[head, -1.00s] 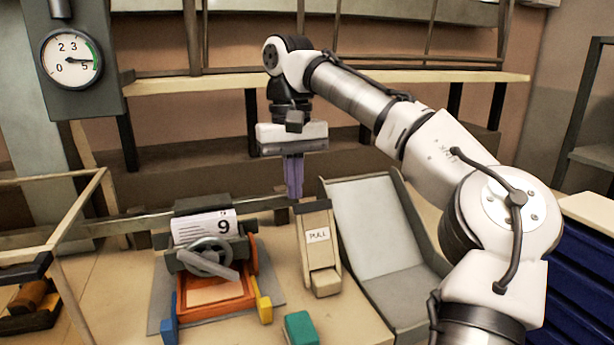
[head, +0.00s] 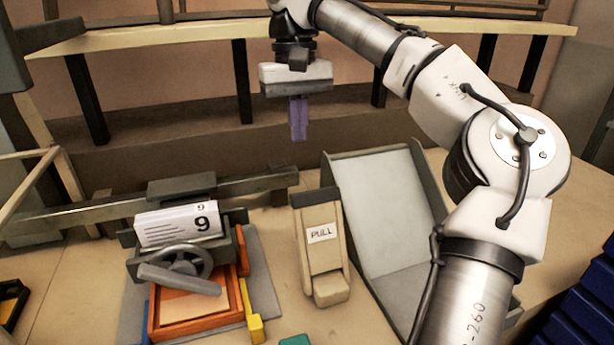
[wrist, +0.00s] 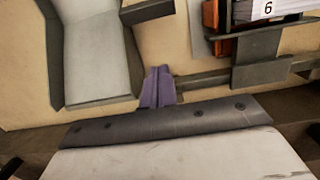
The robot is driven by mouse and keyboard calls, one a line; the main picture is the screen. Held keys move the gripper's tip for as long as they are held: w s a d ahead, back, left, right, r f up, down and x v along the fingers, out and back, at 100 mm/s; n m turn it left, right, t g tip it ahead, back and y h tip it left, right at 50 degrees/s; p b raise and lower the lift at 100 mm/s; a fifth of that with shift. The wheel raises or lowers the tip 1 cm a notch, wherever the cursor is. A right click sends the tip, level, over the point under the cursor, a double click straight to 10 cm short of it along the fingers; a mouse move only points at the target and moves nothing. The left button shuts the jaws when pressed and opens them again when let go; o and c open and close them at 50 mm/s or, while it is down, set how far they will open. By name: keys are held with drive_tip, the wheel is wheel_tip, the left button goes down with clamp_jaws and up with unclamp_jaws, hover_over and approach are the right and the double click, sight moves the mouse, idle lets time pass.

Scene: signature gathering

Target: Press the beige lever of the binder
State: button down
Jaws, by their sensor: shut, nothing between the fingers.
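The beige lever (head: 321,234) carries a "PULL" label and stands upright with a slight tilt, its block-like foot at the front. It is right of the binder (head: 186,258), which has a hand wheel, an orange tray and a stack of white sheets (head: 180,225) marked 9. My gripper (head: 299,138) points down with its purple fingers together and empty. In the head view it appears above and behind the lever, apart from it. In the wrist view the closed fingers (wrist: 157,88) show; the binder's sheets (wrist: 268,10) are at the top right, and the lever's front is out of frame.
A grey chute (head: 388,215) with raised sides stands right of the lever. A long grey rail (head: 90,211) runs behind the binder. A wooden shelf (head: 200,32) on dark legs is at the back. A green block (head: 295,341) lies at the front.

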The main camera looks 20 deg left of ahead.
drive_tip(key=s+d+f, duration=0.2)
drive_tip(key=s+f, duration=0.1)
drive_tip(key=f, duration=0.5)
drive_tip(key=shift+s+d+f+p, duration=0.2)
drive_tip(key=shift+s+d+p, duration=0.05)
drive_tip(key=shift+s+p, duration=0.1)
drive_tip(key=shift+d, duration=0.1)
idle(0.3)
